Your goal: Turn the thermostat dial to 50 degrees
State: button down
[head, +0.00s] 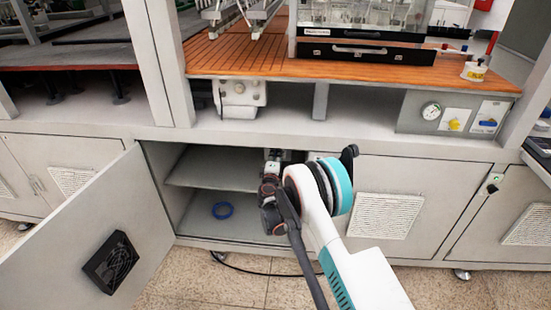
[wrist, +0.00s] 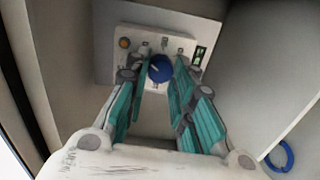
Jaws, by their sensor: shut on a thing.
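The thermostat dial (wrist: 160,70) is a round blue knob with a small pale mark, on a light control panel (wrist: 122,56) in the wrist view. The fingers of my gripper (wrist: 162,62) stand on either side of the knob and are shut on it. The panel has an orange round part (wrist: 124,43) at its upper left and a small green part (wrist: 200,52) at its right. Scale numbers are too small to read. In the head view my gripper (head: 271,182) reaches into the open cabinet (head: 190,205); the dial is hidden there.
The cabinet door (head: 85,235) stands open at left, with a black fan (head: 110,262) on it. A shelf (head: 215,168) crosses the cabinet. A pressure gauge (head: 431,111) is above right.

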jog(key=m, duration=1)
jog(key=shift+d+y, duration=0.1)
jog(key=shift+y, duration=0.2)
dwell(0.4)
jog(key=c, duration=1.4)
grip_release()
jog(key=shift+o, duration=0.2)
jog(key=shift+s, duration=0.15)
jog(key=s, duration=1.1)
jog(key=shift+s+r, duration=0.2)
jog(key=shift+s, duration=0.15)
